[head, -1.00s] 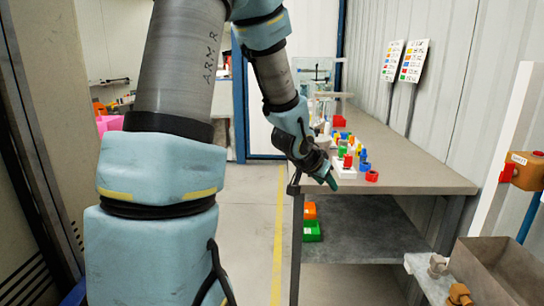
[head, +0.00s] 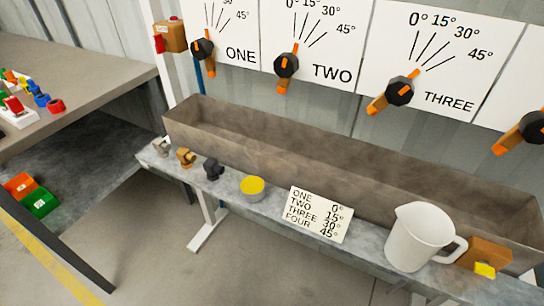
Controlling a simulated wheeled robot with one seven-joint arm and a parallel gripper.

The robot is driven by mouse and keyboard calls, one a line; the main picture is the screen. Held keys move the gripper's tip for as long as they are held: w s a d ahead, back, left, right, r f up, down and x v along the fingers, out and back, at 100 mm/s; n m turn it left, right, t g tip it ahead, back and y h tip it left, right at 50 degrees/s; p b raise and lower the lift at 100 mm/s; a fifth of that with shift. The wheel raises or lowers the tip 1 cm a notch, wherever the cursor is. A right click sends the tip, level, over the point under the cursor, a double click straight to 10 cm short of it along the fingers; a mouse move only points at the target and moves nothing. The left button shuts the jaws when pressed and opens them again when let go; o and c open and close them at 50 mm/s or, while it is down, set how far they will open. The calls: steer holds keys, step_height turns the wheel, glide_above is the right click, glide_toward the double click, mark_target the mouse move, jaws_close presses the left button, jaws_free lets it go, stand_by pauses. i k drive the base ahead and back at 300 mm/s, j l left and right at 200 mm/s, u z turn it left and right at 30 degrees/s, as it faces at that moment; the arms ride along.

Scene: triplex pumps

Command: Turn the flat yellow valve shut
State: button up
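No part in view is clearly a flat yellow valve. A low round piece with a flat yellow top (head: 252,187) sits on the grey ledge in front of the trough. A small yellow block (head: 485,269) shows at the lower front of a brown-orange box (head: 490,252) at the far right. I cannot tell whether either one is the valve. Black knobs with orange levers stand on the wall panels ONE (head: 203,49), TWO (head: 286,66) and THREE (head: 400,90), with another (head: 525,132) at the right edge. My gripper is out of view.
A long trough (head: 330,160) runs below the panels. The ledge holds small fittings (head: 186,157), a label card (head: 317,214) and a white pitcher (head: 421,237). A workbench (head: 90,75) stands left. Floor (head: 160,255) is clear in front.

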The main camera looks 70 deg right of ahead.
mark_target(482, 267)
steer(key=z, duration=0.9)
steer(key=k+j+z, duration=0.15)
steer(key=k, duration=0.5)
steer(key=k+j+z, duration=0.15)
steer(key=k, duration=0.55)
